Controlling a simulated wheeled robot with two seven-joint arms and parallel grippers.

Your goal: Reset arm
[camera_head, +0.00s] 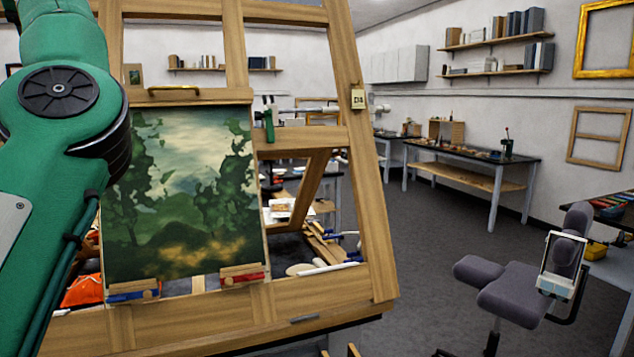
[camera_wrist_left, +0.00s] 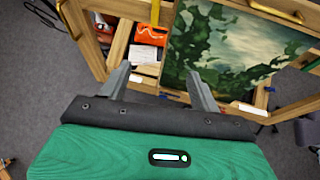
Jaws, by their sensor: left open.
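My left arm, green with a black joint, comes in from the left in the head view and covers the left part of the wooden easel (camera_head: 365,215). Its gripper is outside that view. In the left wrist view my left gripper (camera_wrist_left: 160,84) is open, with its two grey fingers apart and nothing between them. The landscape painting (camera_head: 182,190) stands on the easel, and it also shows in the left wrist view (camera_wrist_left: 225,50) beyond the fingers. My right gripper shows in neither view.
A grey chair (camera_head: 510,290) stands at right. A workbench (camera_head: 470,155) is behind. The floor between is clear.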

